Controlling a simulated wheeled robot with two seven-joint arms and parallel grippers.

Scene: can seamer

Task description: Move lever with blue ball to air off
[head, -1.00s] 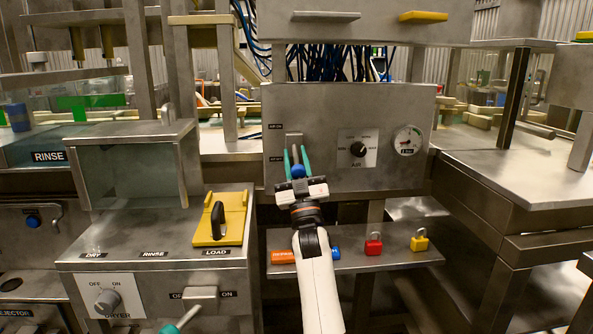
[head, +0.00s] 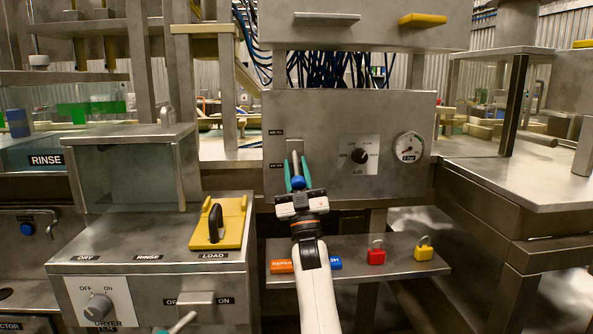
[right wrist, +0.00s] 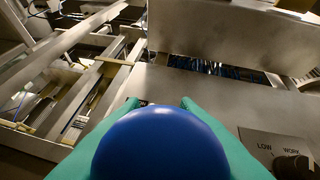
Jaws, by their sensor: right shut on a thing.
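The blue ball (head: 298,183) is the end of a lever at a slotted plate (head: 294,150) on the left of the grey air panel (head: 330,115). Two small labels, one above the other, sit left of the slot; their text is too small to read surely. The ball is near the lower label. My right gripper (head: 297,180) is shut on the ball, one teal finger at each side. In the right wrist view the blue ball (right wrist: 160,145) fills the lower middle between the teal fingers and hides the lever behind it.
An air knob (head: 360,156) and a round gauge (head: 409,147) are right of the lever. Below, a shelf (head: 345,255) holds a red padlock (head: 376,254), a yellow padlock (head: 424,250) and an orange item (head: 281,267). The dryer box (head: 150,245) stands at the left.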

